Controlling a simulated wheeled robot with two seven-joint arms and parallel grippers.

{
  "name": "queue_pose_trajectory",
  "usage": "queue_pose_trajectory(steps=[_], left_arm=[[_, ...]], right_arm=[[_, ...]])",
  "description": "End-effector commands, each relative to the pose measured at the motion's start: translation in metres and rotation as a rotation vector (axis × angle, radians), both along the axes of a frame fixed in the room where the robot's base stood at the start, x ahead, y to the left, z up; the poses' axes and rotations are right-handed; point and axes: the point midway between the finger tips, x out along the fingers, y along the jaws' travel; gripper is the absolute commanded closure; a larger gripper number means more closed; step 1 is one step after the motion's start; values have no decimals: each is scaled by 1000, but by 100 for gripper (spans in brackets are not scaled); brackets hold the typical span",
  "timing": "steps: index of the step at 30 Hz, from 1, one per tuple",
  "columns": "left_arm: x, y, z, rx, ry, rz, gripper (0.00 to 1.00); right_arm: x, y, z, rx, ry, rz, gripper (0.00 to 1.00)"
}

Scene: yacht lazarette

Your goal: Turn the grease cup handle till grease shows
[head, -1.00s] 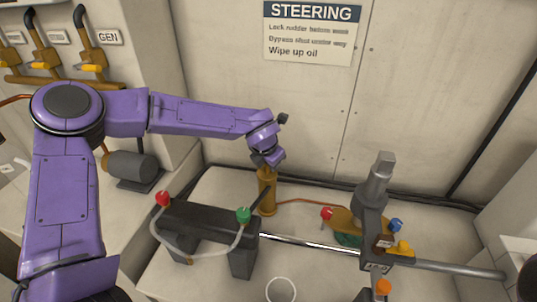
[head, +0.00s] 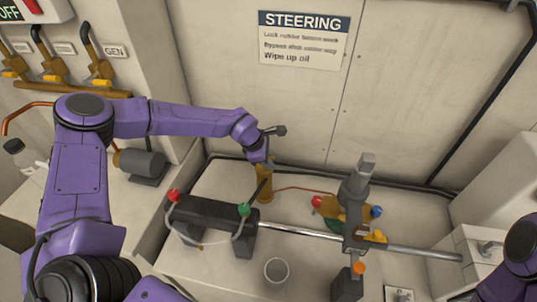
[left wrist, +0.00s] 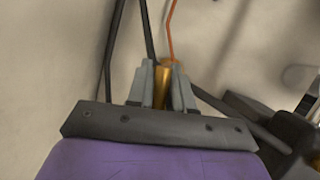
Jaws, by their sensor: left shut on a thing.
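The brass grease cup (head: 265,186) stands upright behind the black cylinder, against the back of the bench. My left gripper (head: 263,165) reaches down onto its top from above and is shut there. In the left wrist view the two grey fingers of my left gripper (left wrist: 162,88) stand on either side of the brass grease cup (left wrist: 162,86). The fingers and wrist hide the handle, so its shape and angle do not show clearly. I can make out no grease. My right gripper is out of view; only part of my right arm shows at the right edge.
A black cylinder (head: 215,217) with red and green fittings lies in front of the cup, its steel rod running right. A lever assembly (head: 357,205) stands to the right. The wall is close behind.

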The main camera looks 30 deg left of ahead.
Motion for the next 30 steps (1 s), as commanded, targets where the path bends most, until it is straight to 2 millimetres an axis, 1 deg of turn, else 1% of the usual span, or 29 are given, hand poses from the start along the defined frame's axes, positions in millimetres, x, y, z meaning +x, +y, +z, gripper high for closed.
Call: queue_pose_trajectory(steps=[6, 12, 27, 28, 30], left_arm=[[-3, 0, -3, 2, 6, -109, 100], [-4, 0, -3, 2, 7, -164, 100], [-5, 0, -4, 4, 8, -182, 100], [-5, 0, -4, 4, 8, -182, 76], [-4, 0, -3, 3, 7, -183, 58]], right_arm=[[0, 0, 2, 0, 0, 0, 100], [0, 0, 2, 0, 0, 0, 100], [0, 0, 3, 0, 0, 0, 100], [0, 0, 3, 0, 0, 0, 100], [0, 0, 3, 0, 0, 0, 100]])
